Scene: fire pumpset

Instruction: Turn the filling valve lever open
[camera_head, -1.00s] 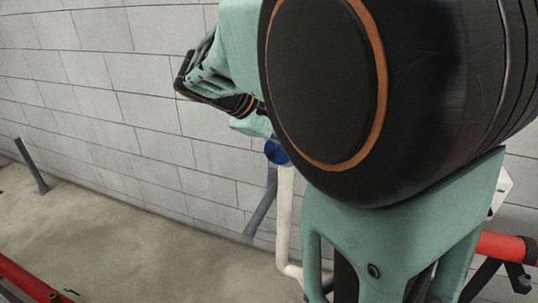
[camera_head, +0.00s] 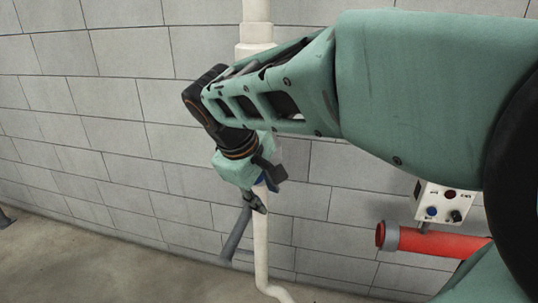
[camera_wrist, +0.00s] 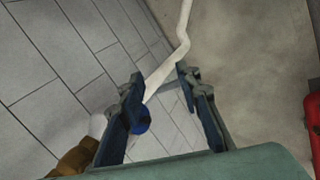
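The filling valve's blue part, seemingly its lever, (camera_wrist: 142,124) shows just right of my left finger in the wrist view, partly hidden by that finger. In the head view only a bit of blue (camera_head: 259,182) shows between my fingers. The valve is on a white vertical pipe (camera_head: 261,235), which also shows in the wrist view (camera_wrist: 160,74). My gripper (camera_head: 264,190) points down in front of the pipe. In the wrist view its two fingers (camera_wrist: 160,80) are spread apart, with the pipe seen between them. Contact with the lever cannot be told.
A brass-coloured fitting (camera_wrist: 76,158) is at lower left in the wrist view. A grey slanted strut (camera_head: 236,235) stands behind the pipe. A block wall (camera_head: 120,130) lies behind. A red pipe (camera_head: 430,243) and a white control box (camera_head: 442,204) are at right.

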